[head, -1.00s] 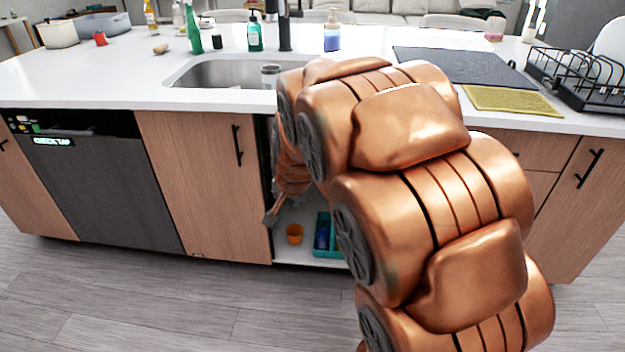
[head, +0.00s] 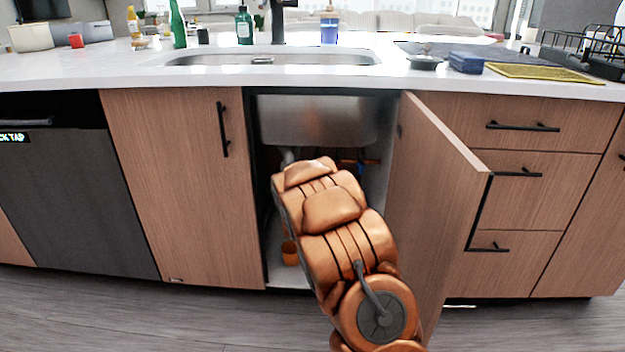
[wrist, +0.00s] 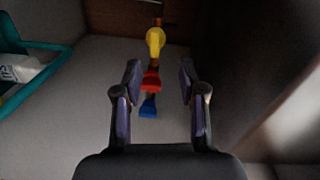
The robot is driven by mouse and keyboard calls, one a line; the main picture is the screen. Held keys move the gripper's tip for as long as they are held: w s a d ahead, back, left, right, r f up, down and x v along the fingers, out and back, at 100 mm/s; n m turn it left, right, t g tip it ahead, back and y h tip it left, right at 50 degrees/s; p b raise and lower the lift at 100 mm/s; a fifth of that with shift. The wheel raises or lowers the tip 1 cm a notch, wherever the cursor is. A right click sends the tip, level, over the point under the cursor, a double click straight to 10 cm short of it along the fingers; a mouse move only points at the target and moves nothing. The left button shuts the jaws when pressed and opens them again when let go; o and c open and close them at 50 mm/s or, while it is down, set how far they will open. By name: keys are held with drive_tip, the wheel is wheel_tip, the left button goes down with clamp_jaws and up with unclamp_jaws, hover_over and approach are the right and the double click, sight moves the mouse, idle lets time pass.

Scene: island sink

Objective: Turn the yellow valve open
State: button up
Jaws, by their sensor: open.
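The yellow valve (wrist: 155,40) shows in the wrist view, ahead and slightly left of centre, on the back wall of the dark cabinet. A red handle (wrist: 151,81) and a blue handle (wrist: 148,108) show below it in the picture. My gripper (wrist: 160,75) is open and empty, its two fingers spread to either side of the red handle's place in the picture. The yellow valve appears beyond the fingertips and apart from them. In the head view my arm reaches into the cabinet under the sink and hides my gripper and the yellow valve.
The open cabinet door (head: 440,190) stands close on my arm's right. The metal sink basin (head: 315,122) hangs above it. A teal caddy (wrist: 40,50) is at the left in the wrist view.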

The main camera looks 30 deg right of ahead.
drive_tip(key=shift+m+h, duration=0.3)
drive_tip(key=shift+m, duration=0.1)
drive_tip(key=shift+f+b+x, duration=0.15)
drive_tip(key=shift+b+x, duration=0.4)
drive_tip(key=shift+x, duration=1)
drive_tip(key=shift+f+b+x, duration=0.2)
drive_tip(key=shift+b+x, duration=0.3)
drive_tip(key=shift+x, duration=1)
drive_tip(key=shift+f+b+x, duration=0.15)
drive_tip(key=shift+b+x, duration=0.4)
drive_tip(key=shift+x, duration=1)
drive_tip(key=shift+c, duration=0.4)
clamp_jaws()
